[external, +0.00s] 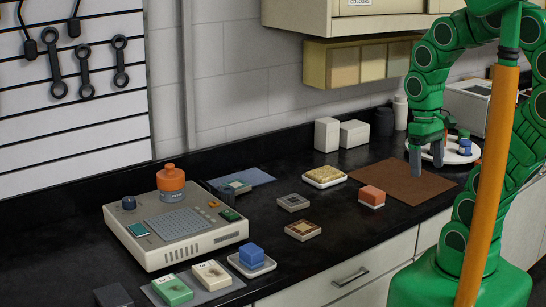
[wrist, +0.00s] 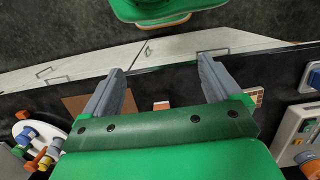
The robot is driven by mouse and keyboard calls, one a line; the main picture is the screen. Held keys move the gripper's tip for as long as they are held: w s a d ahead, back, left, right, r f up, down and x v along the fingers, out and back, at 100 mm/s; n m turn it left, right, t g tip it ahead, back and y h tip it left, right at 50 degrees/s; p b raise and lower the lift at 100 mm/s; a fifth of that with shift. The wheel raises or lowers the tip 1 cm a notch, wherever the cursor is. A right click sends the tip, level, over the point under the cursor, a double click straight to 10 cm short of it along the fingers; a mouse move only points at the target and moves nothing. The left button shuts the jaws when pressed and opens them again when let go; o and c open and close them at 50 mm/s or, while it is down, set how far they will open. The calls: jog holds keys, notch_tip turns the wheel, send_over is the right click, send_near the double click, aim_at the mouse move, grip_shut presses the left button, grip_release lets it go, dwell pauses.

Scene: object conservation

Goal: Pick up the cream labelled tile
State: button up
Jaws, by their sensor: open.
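The cream labelled tile (external: 212,275) lies at the front left of the black counter in the external view, beside a green labelled tile (external: 173,290) on a grey mat. It has a dark marking and a small green patch on top. I cannot make it out in the wrist view. My gripper (external: 427,160) is far to the right of the tile, pointing down above the brown mat (external: 400,180). In the wrist view my gripper (wrist: 160,75) has its two grey fingers wide apart with nothing between them.
A beige device (external: 175,240) with an orange-topped jar stands behind the tiles. A blue block (external: 251,255) on a white dish is just right of them. An orange block (external: 372,195) and several small tiles lie between. A round white tray (external: 462,158) stands at right.

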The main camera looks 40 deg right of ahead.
jog(key=shift+w, duration=0.1)
jog(key=w+a+t, duration=0.1)
jog(key=w+a, duration=1.9)
jog(key=a, duration=0.2)
send_over(211, 272)
jog(key=shift+m+t, duration=0.3)
jog(key=shift+t, duration=0.1)
notch_tip(211, 272, down, 10)
jog(key=shift+w+r, duration=0.1)
jog(key=shift+r, duration=0.05)
jog(key=shift+a+f, duration=0.1)
jog(key=shift+f, duration=0.4)
jog(key=shift+d+f, duration=0.2)
jog(key=shift+f, duration=3.3)
jog(key=c, duration=1.3)
